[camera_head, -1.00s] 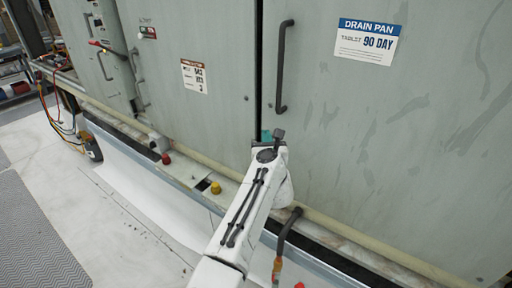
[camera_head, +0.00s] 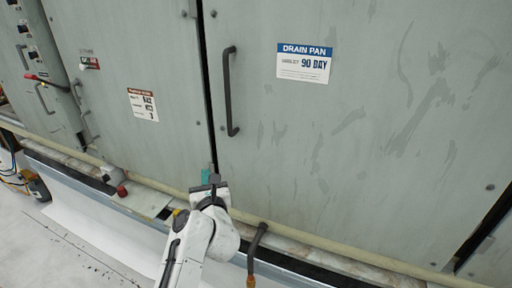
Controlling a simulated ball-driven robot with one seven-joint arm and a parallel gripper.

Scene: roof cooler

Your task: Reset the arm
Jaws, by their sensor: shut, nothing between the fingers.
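My white arm rises from the bottom of the head view, bent at a joint. My gripper (camera_head: 209,174) is at its far end, in front of the cabinet near the dark seam between two doors. The fingers are small and partly hidden by the wrist; a teal part shows beside them. I see nothing held in them. The gripper is below the dark door handle (camera_head: 230,92) and apart from it.
The grey-green cabinet door (camera_head: 370,150) carries a drain pan label (camera_head: 304,63). A pale pipe (camera_head: 330,243) runs along the cabinet's foot. A red knob (camera_head: 122,191) sits at left.

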